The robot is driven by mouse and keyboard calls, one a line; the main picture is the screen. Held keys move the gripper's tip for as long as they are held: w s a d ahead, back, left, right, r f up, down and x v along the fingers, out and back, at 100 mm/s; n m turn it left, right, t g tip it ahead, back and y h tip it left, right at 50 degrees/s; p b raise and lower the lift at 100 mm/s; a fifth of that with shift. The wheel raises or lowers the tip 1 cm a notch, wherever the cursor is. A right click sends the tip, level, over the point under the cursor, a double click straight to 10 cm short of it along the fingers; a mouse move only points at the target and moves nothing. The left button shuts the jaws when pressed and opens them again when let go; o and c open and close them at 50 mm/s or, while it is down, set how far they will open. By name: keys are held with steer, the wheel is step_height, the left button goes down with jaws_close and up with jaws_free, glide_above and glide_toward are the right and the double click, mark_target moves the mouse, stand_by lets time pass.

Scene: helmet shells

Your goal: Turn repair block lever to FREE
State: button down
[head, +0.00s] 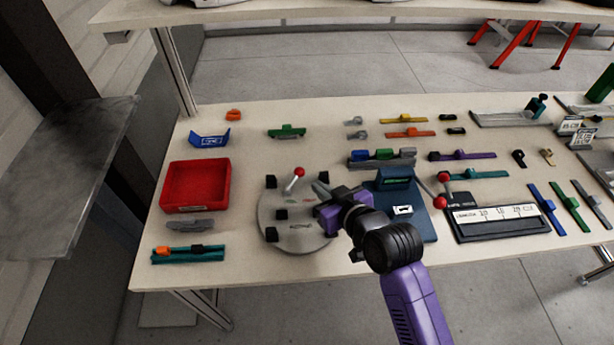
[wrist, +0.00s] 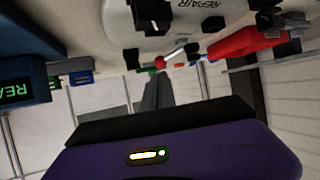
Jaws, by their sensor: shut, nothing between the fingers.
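The repair block is a round pale grey disc (head: 272,218) with several black blocks on it, on the table left of my gripper. Its lever has a red ball knob (head: 299,172) on a short tilted metal stem at the disc's far side. In the wrist view the disc (wrist: 184,22) appears upside down with REPAIR lettering, and the red knob (wrist: 159,61) shows below it. The FREE mark is not readable. My gripper (head: 319,189) is shut and empty above the disc's right side, just right of the knob, seemingly apart from it.
A red tray (head: 195,187) stands left of the disc. A blue device with a green display (head: 396,178) stands close to its right. A black panel with a white scale (head: 497,216) and another red-knobbed lever (head: 440,202) lie further right. Bare table lies in front of the disc.

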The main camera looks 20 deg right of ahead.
mark_target(303, 175)
steer(key=x, duration=0.7)
steer(key=shift+w+f, duration=0.2)
steer(key=shift+w, duration=0.05)
steer(key=shift+w+d+f, duration=0.1)
steer(key=shift+d+f, duration=0.05)
